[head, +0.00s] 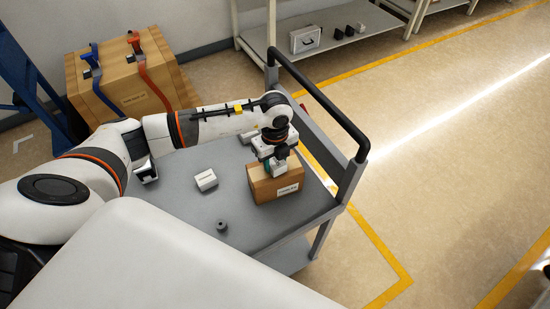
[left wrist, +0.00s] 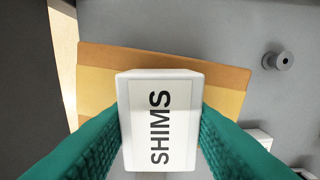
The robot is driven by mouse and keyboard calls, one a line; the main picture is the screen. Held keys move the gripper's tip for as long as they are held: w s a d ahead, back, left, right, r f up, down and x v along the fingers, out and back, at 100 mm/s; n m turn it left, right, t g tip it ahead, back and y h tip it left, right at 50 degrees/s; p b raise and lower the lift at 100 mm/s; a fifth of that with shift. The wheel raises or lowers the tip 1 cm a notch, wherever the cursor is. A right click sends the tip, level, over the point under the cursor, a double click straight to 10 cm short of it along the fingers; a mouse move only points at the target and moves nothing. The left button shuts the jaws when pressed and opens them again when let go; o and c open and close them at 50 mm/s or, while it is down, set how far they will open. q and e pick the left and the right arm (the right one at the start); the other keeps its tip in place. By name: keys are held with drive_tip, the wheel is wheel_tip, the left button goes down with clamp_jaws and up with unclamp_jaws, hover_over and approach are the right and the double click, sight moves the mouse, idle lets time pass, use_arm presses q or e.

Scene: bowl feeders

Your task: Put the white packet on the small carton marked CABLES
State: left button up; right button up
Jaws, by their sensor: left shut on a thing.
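My left gripper (head: 277,167) is over the small brown carton (head: 276,187) on the grey cart. In the left wrist view its green fingers are shut on a white packet (left wrist: 160,120) printed SHIMS, one finger on each side. The carton (left wrist: 93,105) shows beneath the packet there, with a lighter tape band. The carton's front label is too small to read in the head view. The fingers mostly hide the packet in the head view, and I cannot tell whether it touches the carton top. My right gripper is not in view.
On the cart (head: 245,232) stand a white box (head: 206,180) left of the carton and a grey spool (head: 221,226) nearer me. The spool also shows in the left wrist view (left wrist: 277,61). The cart's dark handle (head: 322,108) rises behind the carton. A large strapped crate (head: 133,90) stands at left.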

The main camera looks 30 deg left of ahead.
sight(275, 160)
use_arm(q)
drive_tip(key=shift+f, duration=0.3)
drive_tip(key=o, duration=1.1)
drive_tip(key=shift+r, duration=0.1)
wheel_tip(275, 160, up, 12)
drive_tip(key=shift+r+b, duration=0.1)
drive_tip(key=shift+b, duration=1.15)
